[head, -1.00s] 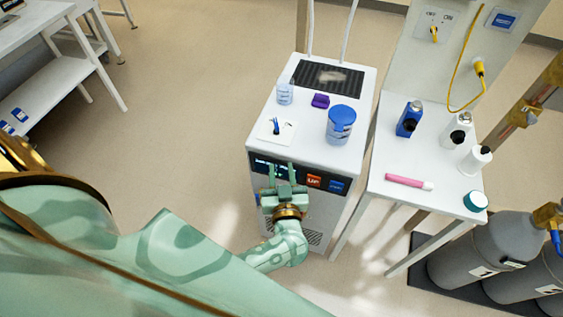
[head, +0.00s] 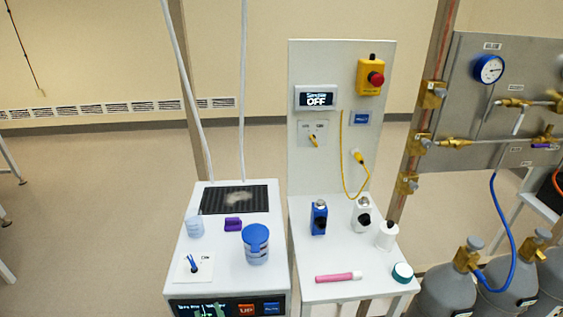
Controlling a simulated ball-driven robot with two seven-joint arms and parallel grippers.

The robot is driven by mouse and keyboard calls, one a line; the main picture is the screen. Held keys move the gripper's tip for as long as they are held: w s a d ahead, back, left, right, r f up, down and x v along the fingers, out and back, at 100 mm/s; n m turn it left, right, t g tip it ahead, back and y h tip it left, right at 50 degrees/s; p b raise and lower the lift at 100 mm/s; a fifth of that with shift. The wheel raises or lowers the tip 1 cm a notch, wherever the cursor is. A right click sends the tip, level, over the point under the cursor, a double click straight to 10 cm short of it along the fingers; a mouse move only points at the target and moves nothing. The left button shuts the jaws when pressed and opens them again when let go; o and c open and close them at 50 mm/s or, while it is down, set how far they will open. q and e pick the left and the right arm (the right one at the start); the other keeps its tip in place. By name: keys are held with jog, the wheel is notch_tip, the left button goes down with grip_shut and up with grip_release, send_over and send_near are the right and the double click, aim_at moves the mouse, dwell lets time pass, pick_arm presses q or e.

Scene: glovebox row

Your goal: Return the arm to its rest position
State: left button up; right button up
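Only the tips of my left gripper (head: 213,313) show, at the bottom edge of the head view, in front of the dark front panel of the white cabinet (head: 181,262). The two pale green fingertips look apart with nothing seen between them. The rest of that gripper and its arm are below the picture. My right gripper is not in view.
The cabinet top holds a blue-lidded jar (head: 256,245), a purple block (head: 233,224), a clear cup (head: 195,227) and a white card (head: 183,268). The side table (head: 305,263) holds several bottles and a pink marker (head: 338,277). Gas cylinders (head: 447,290) stand at right.

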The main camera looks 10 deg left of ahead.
pick_arm(q)
jog(key=w+d+f+m+t+h, duration=0.25)
jog(key=d+f+m+h, duration=0.25)
jog(key=d+h, duration=0.3)
jog(key=s+f+m+g+h, duration=0.2)
jog(key=s+f+g+h, duration=0.15)
jog(key=s+f, duration=0.45)
jog(key=s+f+m+g+h, duration=0.2)
jog(key=s+f+m+g, duration=0.3)
jog(key=f, duration=0.6)
jog(key=s+a+f+g+y, duration=0.1)
jog(key=s+a+f+g, duration=0.1)
jog(key=s, duration=0.7)
jog(key=s+a+f+g+y, duration=0.1)
jog(key=s+a+f+g, duration=0.2)
jog(key=s, duration=0.7)
jog(key=s+a+f+g+y, duration=0.1)
jog(key=s+a+f+g, duration=0.1)
jog(key=s+a+f, duration=0.3)
jog(key=s, duration=0.4)
jog(key=shift+s+a+n+g, duration=0.2)
jog(key=shift+a+n+g, duration=0.1)
jog(key=shift+g, duration=0.1)
jog(key=shift+w, duration=0.1)
